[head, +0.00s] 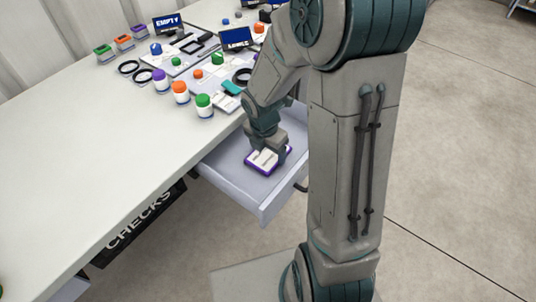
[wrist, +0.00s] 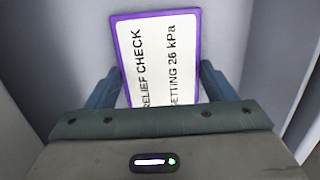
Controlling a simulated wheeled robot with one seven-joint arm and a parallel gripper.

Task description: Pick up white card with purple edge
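The white card with a purple edge (head: 262,161) lies flat inside the open drawer. In the wrist view the card (wrist: 157,45) shows the printed words "RELIEF CHECK" and "SETTING 26 kPa", and its lower end is hidden behind my gripper's body. My gripper (wrist: 158,84) is open, with one finger on each side of the card and a small gap showing on both sides. In the head view my gripper (head: 268,146) is down in the drawer at the card, and its fingertips are hard to make out.
The open drawer (head: 232,184) has raised walls close around my gripper. The table (head: 90,160) above it carries several coloured-lid jars (head: 204,106), black rings (head: 129,67) and small signs. The table's near left part is clear. A "CHECKS" label (head: 140,222) is on the front below.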

